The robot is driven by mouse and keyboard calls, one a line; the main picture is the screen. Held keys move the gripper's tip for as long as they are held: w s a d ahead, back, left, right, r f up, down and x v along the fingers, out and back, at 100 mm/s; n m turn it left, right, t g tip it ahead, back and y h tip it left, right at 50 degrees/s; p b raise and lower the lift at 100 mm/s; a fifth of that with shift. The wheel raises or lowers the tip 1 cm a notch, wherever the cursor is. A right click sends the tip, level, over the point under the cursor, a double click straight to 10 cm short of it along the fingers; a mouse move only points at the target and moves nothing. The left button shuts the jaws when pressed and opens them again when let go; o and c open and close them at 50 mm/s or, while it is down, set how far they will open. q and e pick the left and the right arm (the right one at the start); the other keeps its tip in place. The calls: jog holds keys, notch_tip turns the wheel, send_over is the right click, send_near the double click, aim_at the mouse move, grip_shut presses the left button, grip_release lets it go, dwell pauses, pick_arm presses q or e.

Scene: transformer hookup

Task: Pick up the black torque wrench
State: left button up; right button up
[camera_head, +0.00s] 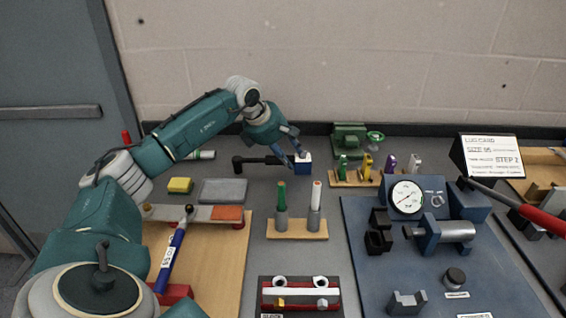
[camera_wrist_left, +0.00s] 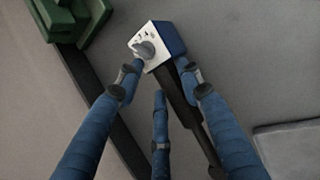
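The black torque wrench (camera_head: 262,161) lies on the grey bench top near the back, its dark head at the left and its bar running right toward a small blue box with a white face (camera_head: 304,162). In the left wrist view the black bar (camera_wrist_left: 190,110) runs down from that box (camera_wrist_left: 152,48); I cannot tell whether they are joined. My left gripper (camera_head: 288,160) is over the bar's right end beside the box. Its blue fingers (camera_wrist_left: 160,72) are spread apart, with the bar passing between or below them; contact is unclear. My right gripper is out of view.
A green vise (camera_head: 349,138) and a rack of coloured-handle tools (camera_head: 355,181) stand to the right. A wooden block with two upright tools (camera_head: 297,228) is in front. A yellow sponge (camera_head: 180,185) and grey pad (camera_head: 223,191) lie left. The wall is close behind.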

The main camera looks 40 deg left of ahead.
pick_arm(q)
jog(key=shift+s+f, duration=0.15)
jog(key=shift+f, duration=0.15)
grip_shut()
jog(key=shift+r, duration=0.4)
notch_tip(320, 180, up, 19)
jog(key=shift+r, duration=0.15)
jog(key=shift+o, duration=1.6)
grip_release()
jog(key=shift+w, duration=0.2)
grip_shut()
